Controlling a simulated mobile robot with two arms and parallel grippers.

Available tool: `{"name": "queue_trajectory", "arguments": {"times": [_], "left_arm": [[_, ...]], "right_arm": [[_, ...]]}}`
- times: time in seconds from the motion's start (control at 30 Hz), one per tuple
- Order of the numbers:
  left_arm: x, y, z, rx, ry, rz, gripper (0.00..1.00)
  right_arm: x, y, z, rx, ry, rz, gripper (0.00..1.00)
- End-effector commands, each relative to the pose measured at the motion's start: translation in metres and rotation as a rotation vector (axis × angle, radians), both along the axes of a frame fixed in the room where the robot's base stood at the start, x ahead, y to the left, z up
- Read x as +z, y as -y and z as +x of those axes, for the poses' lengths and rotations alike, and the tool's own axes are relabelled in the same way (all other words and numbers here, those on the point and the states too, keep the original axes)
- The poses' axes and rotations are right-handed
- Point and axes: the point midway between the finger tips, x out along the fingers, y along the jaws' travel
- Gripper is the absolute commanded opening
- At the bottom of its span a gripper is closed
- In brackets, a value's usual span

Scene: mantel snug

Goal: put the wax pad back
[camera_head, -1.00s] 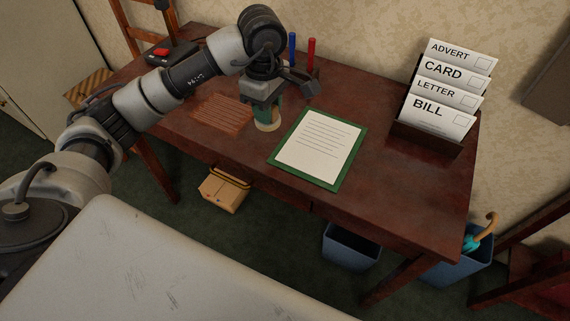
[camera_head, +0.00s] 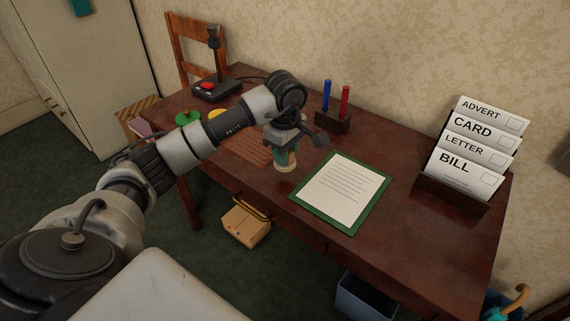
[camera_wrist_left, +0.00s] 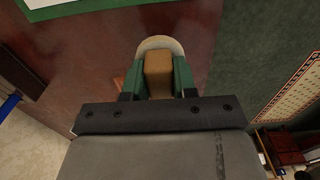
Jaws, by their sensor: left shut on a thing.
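The wax pad, seemingly the pale round pad with a brown block handle (camera_wrist_left: 158,68), is between the green fingers of my left gripper (camera_wrist_left: 159,82). In the head view my left gripper (camera_head: 286,150) is shut on it, low over the desk, with the pad's pale base (camera_head: 286,168) showing below the fingers. I cannot tell whether the base touches the desk. A reddish lined patch (camera_head: 247,149) lies on the desk left of the gripper. A green round item (camera_head: 187,117) and a yellow one (camera_head: 218,114) lie farther left, partly behind my arm. My right gripper is out of view.
A green-edged paper pad (camera_head: 342,190) lies right of the gripper. A pen holder (camera_head: 332,121) with blue and red pens stands behind. A labelled letter rack (camera_head: 452,195) is at right, and a black device with a red button (camera_head: 207,87) at back left. Bare desk (camera_head: 395,160) separates paper and rack.

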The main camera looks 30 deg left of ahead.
Motion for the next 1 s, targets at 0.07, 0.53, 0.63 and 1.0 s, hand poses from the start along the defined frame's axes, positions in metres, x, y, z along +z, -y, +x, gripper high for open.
{"name": "queue_trajectory", "arguments": {"times": [0.07,0.53,0.63,1.0], "left_arm": [[-0.004,-0.001,0.0,0.0,-0.001,-0.001,0.05],[-0.041,-0.001,0.0,0.0,0.001,0.0,0.05],[-0.042,-0.001,0.0,0.0,0.0,0.0,0.05],[-0.043,-0.001,0.0,0.0,0.0,0.0,0.53]], "right_arm": [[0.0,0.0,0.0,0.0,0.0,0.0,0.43],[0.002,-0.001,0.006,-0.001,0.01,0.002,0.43],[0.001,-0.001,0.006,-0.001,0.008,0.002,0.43],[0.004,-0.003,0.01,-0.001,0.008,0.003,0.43]]}}
